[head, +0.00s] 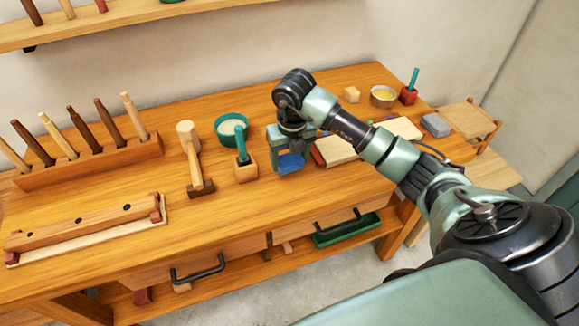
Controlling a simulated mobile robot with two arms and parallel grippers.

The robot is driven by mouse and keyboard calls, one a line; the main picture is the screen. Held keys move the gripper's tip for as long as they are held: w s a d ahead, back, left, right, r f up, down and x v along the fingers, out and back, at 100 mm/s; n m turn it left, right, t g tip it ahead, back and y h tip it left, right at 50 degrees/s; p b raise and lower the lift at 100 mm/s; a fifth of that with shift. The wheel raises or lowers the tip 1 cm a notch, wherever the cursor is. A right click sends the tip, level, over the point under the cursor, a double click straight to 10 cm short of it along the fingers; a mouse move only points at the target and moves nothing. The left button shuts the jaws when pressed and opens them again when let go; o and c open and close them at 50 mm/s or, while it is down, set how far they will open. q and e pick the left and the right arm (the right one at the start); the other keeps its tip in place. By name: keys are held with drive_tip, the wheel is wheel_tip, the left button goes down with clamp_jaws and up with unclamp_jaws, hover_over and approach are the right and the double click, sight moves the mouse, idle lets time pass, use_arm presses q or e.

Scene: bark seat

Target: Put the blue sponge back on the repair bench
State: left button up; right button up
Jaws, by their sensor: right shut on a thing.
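The blue sponge (291,163) is between the fingers of my right gripper (289,158), over the middle of the wooden repair bench (225,205). The gripper points down and is shut on the sponge. Part of the sponge is hidden by the fingers. I cannot tell whether the sponge touches the bench top or hangs just above it. My left gripper is not in the view.
A tool rack (90,165) stands at left. The bench's front middle is clear.

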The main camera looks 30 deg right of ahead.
sight(289, 168)
wheel_tip(289, 168, down, 4)
drive_tip(key=shift+r+p, duration=0.25)
drive_tip(key=shift+p, duration=0.05)
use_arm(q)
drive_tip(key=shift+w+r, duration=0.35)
use_arm(e)
drive_tip(key=shift+f, duration=0.1)
drive_tip(key=shift+f, duration=0.1)
drive_tip(key=o, duration=1.2)
use_arm(q)
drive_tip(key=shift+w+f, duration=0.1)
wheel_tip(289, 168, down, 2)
drive_tip(key=b, duration=0.2)
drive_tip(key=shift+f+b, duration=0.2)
drive_tip(key=shift+b, duration=0.2)
use_arm(e)
drive_tip(key=r, duration=0.4)
drive_tip(key=s+r, duration=0.1)
drive_tip(key=r, duration=0.7)
drive_tip(key=shift+s+a+r, duration=0.1)
drive_tip(key=shift+s+a, duration=0.1)
